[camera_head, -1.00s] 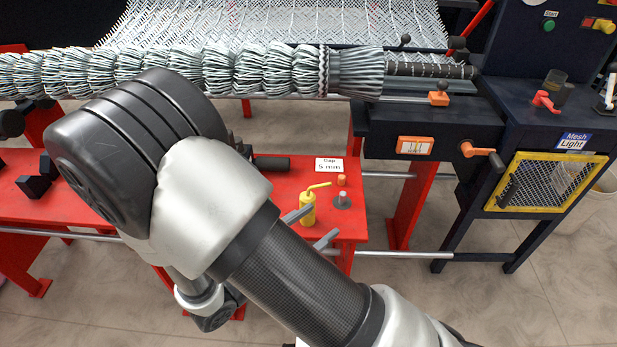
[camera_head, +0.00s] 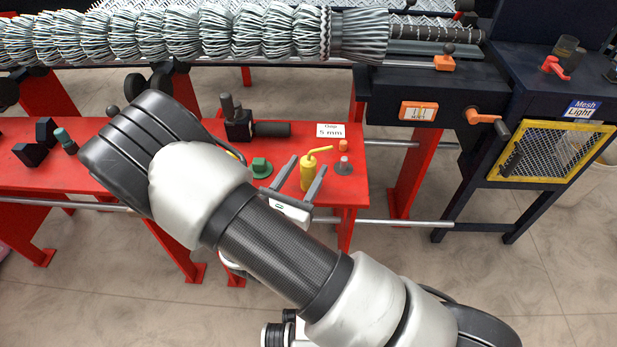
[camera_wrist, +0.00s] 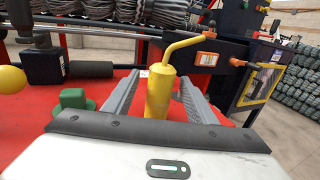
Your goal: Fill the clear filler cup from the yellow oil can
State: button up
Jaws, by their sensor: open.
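The yellow oil can (camera_head: 307,174), with its bent thin spout, stands upright on the red table near its right end. My gripper (camera_head: 308,163) is open, with one finger on each side of the can. In the wrist view the can (camera_wrist: 159,95) stands between the two grey fingers (camera_wrist: 160,76), with a visible gap on each side. The spout points to the upper right there. What looks like the clear filler cup (camera_head: 566,47), a smoky see-through cylinder, stands on the dark machine at the upper right, beside a red lever. Its contents cannot be made out.
A green block (camera_head: 260,167), a grey disc with a peg (camera_head: 344,166), a small orange cylinder (camera_head: 343,146) and a "5 mm" card (camera_head: 331,130) are close to the can. A black fixture (camera_head: 238,124) stands behind. The wire-mesh roll (camera_head: 200,34) runs along the back.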

jog(key=shift+b+x, duration=0.55)
jog(key=shift+x, duration=2.25)
jog(key=shift+r, duration=0.15)
jog(key=shift+c, duration=0.6)
jog(key=c, duration=1.1)
jog(key=shift+c, duration=0.2)
notch_tip(320, 180, up, 10)
jog(key=p, duration=0.3)
